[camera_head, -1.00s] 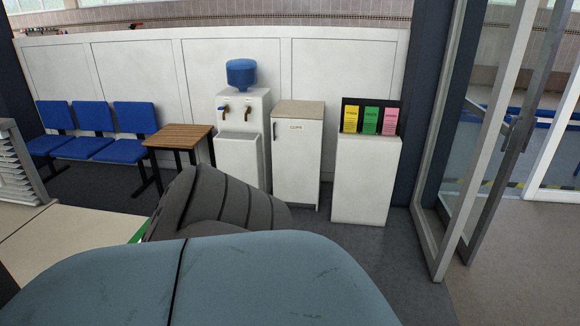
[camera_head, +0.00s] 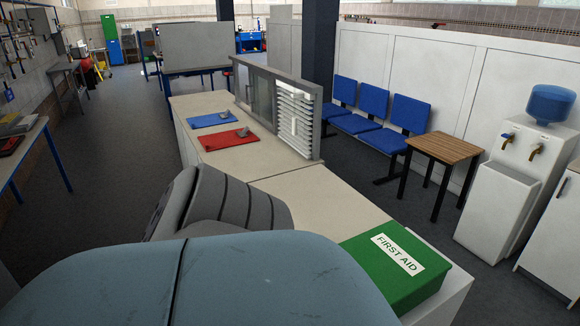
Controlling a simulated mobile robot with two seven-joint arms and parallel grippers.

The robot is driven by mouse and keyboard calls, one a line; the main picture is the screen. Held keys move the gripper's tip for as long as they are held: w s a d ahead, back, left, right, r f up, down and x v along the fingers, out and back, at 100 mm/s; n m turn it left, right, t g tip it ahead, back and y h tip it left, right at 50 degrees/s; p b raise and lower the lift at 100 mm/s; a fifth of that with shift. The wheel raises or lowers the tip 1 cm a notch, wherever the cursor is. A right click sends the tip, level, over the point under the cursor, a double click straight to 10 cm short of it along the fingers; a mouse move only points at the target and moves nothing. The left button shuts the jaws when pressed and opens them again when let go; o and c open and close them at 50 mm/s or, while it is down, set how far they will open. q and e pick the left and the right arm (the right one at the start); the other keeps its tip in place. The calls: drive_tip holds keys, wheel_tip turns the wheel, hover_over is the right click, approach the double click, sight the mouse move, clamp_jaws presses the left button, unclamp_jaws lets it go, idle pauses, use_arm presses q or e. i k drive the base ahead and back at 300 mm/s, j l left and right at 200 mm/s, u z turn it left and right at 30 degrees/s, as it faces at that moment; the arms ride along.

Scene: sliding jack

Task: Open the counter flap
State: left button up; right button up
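The counter (camera_head: 255,155) has a cream top and runs away from me in the middle of the view. A thin seam crosses it just on my side of the slatted screen (camera_head: 297,122). The cream section nearer me, which looks like the counter flap (camera_head: 325,200), lies flat and level with the rest. A green first aid box (camera_head: 397,264) sits at its near right end; whether it rests on the flap I cannot tell. My own body hides the flap's near left part. Neither of my grippers is in view.
A blue mat (camera_head: 213,119) and a red mat (camera_head: 227,138) lie farther along the counter. Blue chairs (camera_head: 392,125), a wooden table (camera_head: 447,149) and a water dispenser (camera_head: 515,185) stand to the right. The floor left of the counter is largely open.

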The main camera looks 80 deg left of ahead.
sight(319, 202)
drive_tip(key=u, duration=2.4)
